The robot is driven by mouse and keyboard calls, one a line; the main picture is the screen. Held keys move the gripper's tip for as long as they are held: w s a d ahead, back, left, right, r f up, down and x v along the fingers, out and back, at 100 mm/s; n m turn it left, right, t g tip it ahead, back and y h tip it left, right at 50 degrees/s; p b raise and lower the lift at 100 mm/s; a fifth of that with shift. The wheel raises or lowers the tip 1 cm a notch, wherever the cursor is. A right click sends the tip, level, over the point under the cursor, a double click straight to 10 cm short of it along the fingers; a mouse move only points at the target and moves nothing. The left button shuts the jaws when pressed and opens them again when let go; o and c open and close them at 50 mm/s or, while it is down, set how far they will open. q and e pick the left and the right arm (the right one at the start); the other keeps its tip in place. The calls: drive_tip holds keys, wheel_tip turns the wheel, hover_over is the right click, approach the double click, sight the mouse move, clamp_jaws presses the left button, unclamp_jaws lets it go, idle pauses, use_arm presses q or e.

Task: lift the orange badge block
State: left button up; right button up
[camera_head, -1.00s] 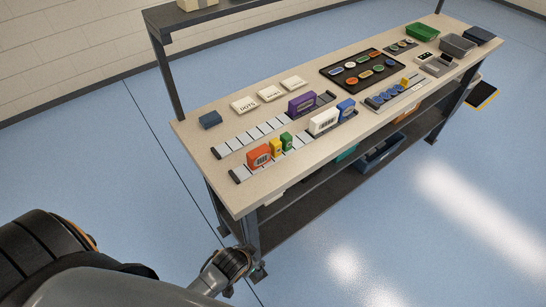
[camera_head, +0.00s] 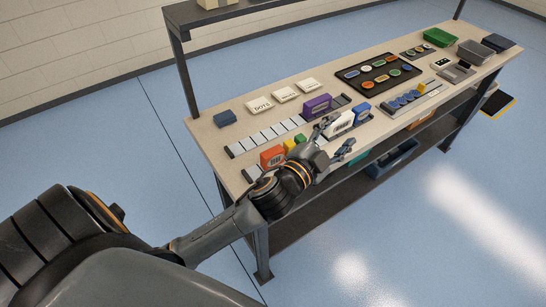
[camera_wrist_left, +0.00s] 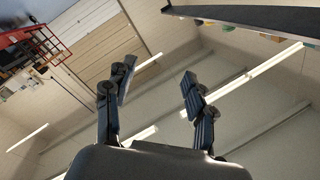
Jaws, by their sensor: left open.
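The orange badge block (camera_head: 272,157) stands upright on the front strip at the near left end of the bench, beside a yellow block (camera_head: 289,146) and a green block (camera_head: 300,139). My left gripper (camera_head: 336,140) is open and empty at the bench's front edge, to the right of the orange block and apart from it. Its forearm passes in front of the bench edge, just below the orange block. In the left wrist view the open fingers (camera_wrist_left: 158,88) point at the wall and ceiling, with no block between them. My right gripper is out of sight.
A white block (camera_head: 340,124) and a blue block (camera_head: 362,112) stand close behind my left gripper. A purple block (camera_head: 317,106) stands on the back strip. A black tray (camera_head: 343,78) of badges lies further right. Bare bench top (camera_head: 212,146) shows at the left end.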

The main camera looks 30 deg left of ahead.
use_arm(q)
drive_tip(key=d+r+m+h, duration=0.8)
drive_tip(key=r+m+h, duration=0.1)
drive_tip(key=m, duration=0.1)
drive_tip(key=d+m+g+h, duration=0.3)
drive_tip(key=m+g+h, duration=0.15)
drive_tip(key=m, duration=0.25)
drive_tip(key=m+g+y, duration=1.3)
drive_tip(key=g+y, duration=0.1)
drive_tip(key=y, duration=0.3)
hover_over(274, 151)
wheel_tip(274, 151, down, 11)
drive_tip(key=shift+h, duration=0.25)
wheel_tip(274, 151, down, 7)
drive_tip(key=shift+a+f+p, duration=0.1)
drive_tip(key=shift+f+p, duration=0.05)
drive_tip(key=shift+p, duration=0.8)
drive_tip(key=shift+f, duration=0.6)
drive_tip(key=shift+f+p, duration=0.3)
drive_tip(key=shift+p, duration=0.1)
wheel_tip(274, 151, down, 4)
drive_tip(key=shift+r+p, duration=0.15)
drive_tip(key=shift+p, duration=0.7)
drive_tip(key=shift+f, duration=0.4)
clamp_jaws()
